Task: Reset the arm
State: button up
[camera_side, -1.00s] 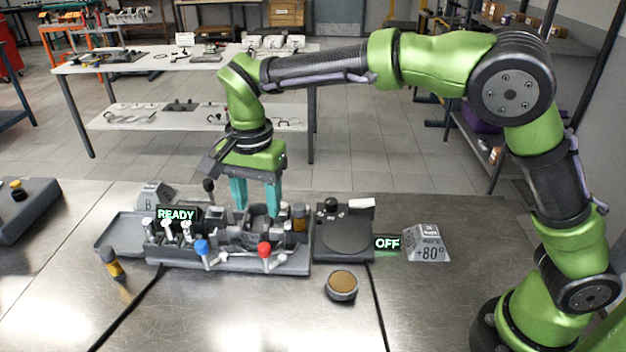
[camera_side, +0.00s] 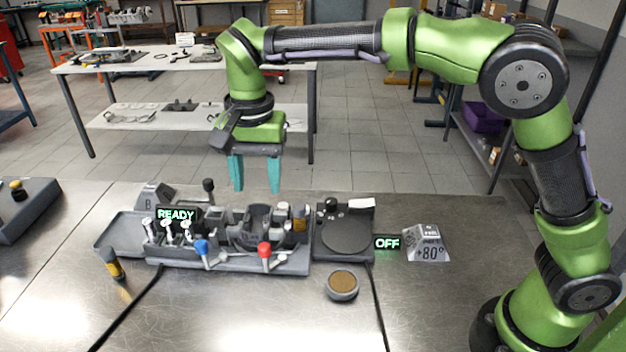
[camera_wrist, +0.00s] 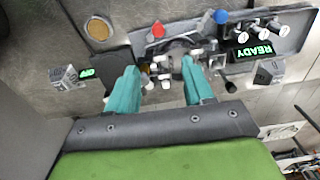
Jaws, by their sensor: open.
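My gripper (camera_side: 255,188) is open and empty, with its two teal fingers pointing down. It hangs in the air above the engine fixture (camera_side: 225,262), clear of it. In the wrist view my gripper (camera_wrist: 158,95) shows its two fingers apart, with the fixture's middle parts beyond them. The fixture carries a blue-topped lever (camera_side: 202,247), a red-topped lever (camera_side: 265,250) and several white-topped pins. A display reading READY (camera_side: 177,215) stands at its left; it also shows in the wrist view (camera_wrist: 255,51).
A dark plate device (camera_side: 346,238) with an OFF sign (camera_side: 387,243) stands right of the fixture. A +80° block (camera_side: 427,246), a brown-topped round part (camera_side: 342,284) and a yellow-black cylinder (camera_side: 112,264) are on the metal table. The table's right front is clear.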

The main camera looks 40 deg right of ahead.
jog(key=s+d+r+n+t+y, duration=0.1)
jog(key=s+d+n+t, duration=0.4)
jog(key=s+d, duration=1.4)
jog(key=shift+r+t+y, duration=0.4)
jog(key=shift+t+y, duration=0.1)
jog(key=shift+t, duration=0.5)
